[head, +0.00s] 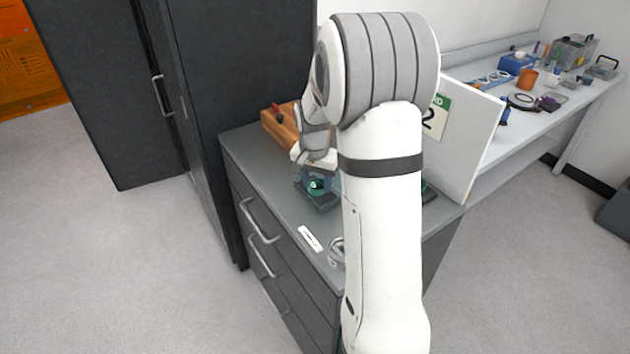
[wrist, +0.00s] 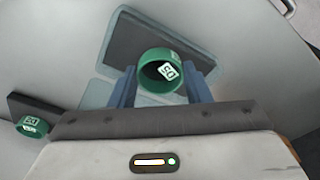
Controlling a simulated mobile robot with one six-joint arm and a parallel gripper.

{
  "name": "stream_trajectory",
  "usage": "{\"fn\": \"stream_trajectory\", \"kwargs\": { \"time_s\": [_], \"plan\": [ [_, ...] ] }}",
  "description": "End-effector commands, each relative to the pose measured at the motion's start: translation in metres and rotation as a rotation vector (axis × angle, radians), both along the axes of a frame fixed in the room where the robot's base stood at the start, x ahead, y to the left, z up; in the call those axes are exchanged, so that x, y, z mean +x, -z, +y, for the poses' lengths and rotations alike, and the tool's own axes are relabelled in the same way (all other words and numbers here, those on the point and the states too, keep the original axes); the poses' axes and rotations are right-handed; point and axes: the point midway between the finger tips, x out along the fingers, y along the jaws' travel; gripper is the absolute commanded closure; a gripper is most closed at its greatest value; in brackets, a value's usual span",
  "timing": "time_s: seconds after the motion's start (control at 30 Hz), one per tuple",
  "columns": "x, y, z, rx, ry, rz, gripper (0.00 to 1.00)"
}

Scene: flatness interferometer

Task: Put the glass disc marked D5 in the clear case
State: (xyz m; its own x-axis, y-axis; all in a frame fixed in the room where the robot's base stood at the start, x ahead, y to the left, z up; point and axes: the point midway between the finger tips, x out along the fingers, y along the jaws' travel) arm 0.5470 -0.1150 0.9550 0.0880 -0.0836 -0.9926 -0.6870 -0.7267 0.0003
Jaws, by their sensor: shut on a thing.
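My gripper (wrist: 160,88) is shut on a green-rimmed disc (wrist: 160,74) with a dark middle; its white label appears to read D5. In the head view, my gripper (head: 316,180) is low over the drawer unit, with green (head: 316,187) showing between its fingers. Beyond and below the disc, in the wrist view, is a clear, pale teal case (wrist: 208,62) with a dark slab (wrist: 135,38) inside. The disc overlaps the slab's near edge in the picture; I cannot tell whether they touch. The dark base (head: 320,203) also shows below my gripper in the head view.
Another green-rimmed disc (wrist: 32,126) with a label sits by a dark block (wrist: 34,108) at the wrist view's left. A white panel (head: 470,135) stands to the right.

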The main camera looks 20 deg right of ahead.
Motion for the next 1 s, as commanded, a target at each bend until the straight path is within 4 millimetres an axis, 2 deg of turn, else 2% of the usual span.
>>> {"fn": "stream_trajectory", "kwargs": {
  "time_s": [0.17,0.2,0.3,0.53,0.67,1.0],
  "plan": [
    [0.0,0.004,0.0,0.0,0.0,0.0,0.79],
    [0.0,0.003,0.0,0.0,0.0,0.0,0.55],
    [0.0,0.003,0.0,0.0,0.0,0.0,0.47],
    [0.0,0.002,0.001,0.001,-0.001,0.001,0.47],
    [0.0,-0.007,0.001,0.0,-0.001,-0.001,0.47],
    [-0.005,-0.076,0.007,0.0,0.0,-0.004,0.47]
  ]
}}
